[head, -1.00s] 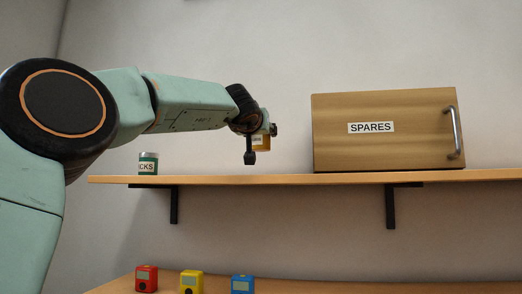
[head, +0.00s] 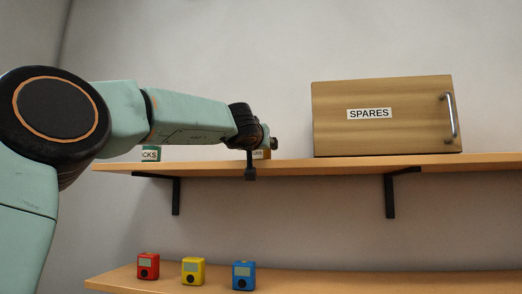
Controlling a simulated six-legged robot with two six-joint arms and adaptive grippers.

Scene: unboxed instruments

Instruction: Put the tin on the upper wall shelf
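A small orange-yellow tin (head: 262,154) with a pale label is in my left gripper (head: 261,158), mostly hidden by the fingers and wrist. The gripper is shut on it. The tin is at the level of the top of the upper wall shelf (head: 340,163), in its middle part. I cannot tell whether it touches the board. One dark finger hangs in front of the shelf's front edge. My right gripper is not in view.
A green tin (head: 151,155) stands on the upper shelf at left, partly behind my arm. A wooden SPARES box (head: 400,120) with a handle stands at right. Red (head: 148,266), yellow (head: 193,271) and blue (head: 244,275) devices stand on a lower shelf (head: 330,281).

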